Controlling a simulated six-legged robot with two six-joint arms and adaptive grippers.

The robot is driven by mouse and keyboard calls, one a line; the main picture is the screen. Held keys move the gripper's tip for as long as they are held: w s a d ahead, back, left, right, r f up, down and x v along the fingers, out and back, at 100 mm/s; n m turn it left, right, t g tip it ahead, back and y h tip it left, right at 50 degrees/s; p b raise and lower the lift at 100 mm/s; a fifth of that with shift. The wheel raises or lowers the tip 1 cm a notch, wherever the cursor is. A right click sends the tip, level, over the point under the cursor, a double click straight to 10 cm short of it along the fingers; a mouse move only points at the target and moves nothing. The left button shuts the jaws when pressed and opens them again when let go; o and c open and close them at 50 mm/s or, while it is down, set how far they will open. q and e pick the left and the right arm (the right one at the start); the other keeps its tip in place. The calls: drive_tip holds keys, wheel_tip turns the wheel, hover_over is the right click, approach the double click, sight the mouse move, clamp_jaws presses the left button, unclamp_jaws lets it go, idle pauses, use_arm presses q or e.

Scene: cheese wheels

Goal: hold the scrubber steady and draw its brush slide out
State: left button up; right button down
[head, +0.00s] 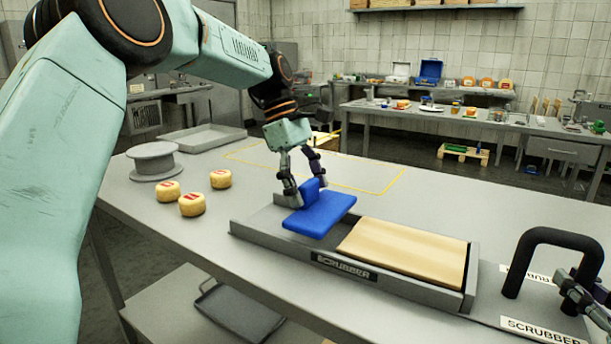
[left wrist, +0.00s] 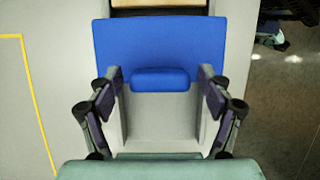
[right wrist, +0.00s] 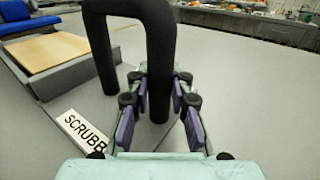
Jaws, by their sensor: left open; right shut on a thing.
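The scrubber (head: 318,259) is a long grey tray-like housing on the table, with a tan board (head: 405,252) in its right part. The blue brush slide (head: 320,213) sits at its left part and has a raised blue grip. My left gripper (head: 303,190) is open at that grip; in the left wrist view (left wrist: 160,100) its fingers stand on either side of the blue grip (left wrist: 160,79). A black arched handle (head: 550,240) stands on the scrubber's right end. My right gripper (right wrist: 160,105) is shut on one upright of the black handle (right wrist: 158,60).
Several small round cheeses (head: 192,204) and a grey round stand (head: 154,160) are left of the scrubber. A shallow grey tray (head: 203,137) lies at the back left. A yellow outline (head: 370,190) marks clear table behind the scrubber.

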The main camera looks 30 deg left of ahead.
use_arm(q)
drive_tip(key=v, duration=1.2)
use_arm(e)
drive_tip(key=c, duration=1.1)
unclamp_jaws()
use_arm(q)
drive_tip(key=shift+f, duration=0.1)
use_arm(e)
drive_tip(key=o, duration=0.6)
